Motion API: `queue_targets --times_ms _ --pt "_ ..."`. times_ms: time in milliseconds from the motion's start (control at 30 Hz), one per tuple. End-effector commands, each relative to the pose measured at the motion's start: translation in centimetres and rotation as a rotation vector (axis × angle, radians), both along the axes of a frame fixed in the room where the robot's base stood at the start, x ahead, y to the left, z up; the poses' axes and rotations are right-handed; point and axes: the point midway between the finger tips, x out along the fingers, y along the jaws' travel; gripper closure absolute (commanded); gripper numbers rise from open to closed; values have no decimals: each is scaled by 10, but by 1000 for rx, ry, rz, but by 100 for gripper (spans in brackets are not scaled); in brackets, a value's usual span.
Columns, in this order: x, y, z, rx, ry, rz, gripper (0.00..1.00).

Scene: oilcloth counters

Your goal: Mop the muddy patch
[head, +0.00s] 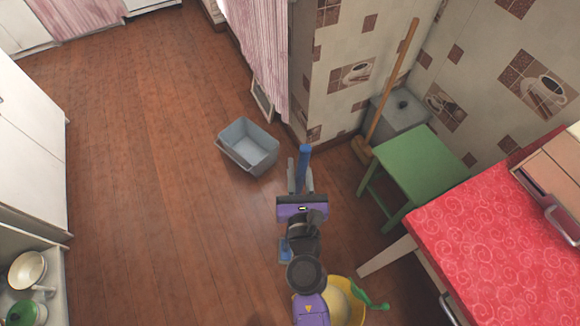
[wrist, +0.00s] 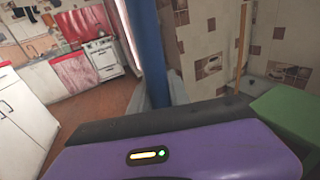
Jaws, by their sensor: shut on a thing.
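My gripper (head: 301,182) is shut on a blue handle (head: 304,160), seen from above in the head view. The handle also stands upright between the fingers in the wrist view (wrist: 144,50). A small blue piece (head: 286,250) shows beside my arm lower down; I cannot tell whether it belongs to the same tool. The tool's lower end is hidden by my gripper and arm. No muddy patch can be made out on the visible brown floor (head: 160,150).
A grey-blue tub (head: 238,160) sits on the floor ahead, left of my gripper. A green stool (head: 410,160), a leaning wooden-handled broom (head: 392,85) and a red-topped counter (head: 470,240) stand right. A yellow container (head: 350,290) is partly hidden beside my arm. Floor at left is clear.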

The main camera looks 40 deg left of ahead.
Motion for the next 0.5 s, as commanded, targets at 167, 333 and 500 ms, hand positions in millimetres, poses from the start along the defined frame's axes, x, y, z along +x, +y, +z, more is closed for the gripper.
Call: queue_targets --times_ms 167,333,500 --pt "4 -5 -1 -6 -3 -1 100" --pt "4 -5 -1 -6 -3 -1 100" --pt "6 -7 0 -5 -4 -2 100"
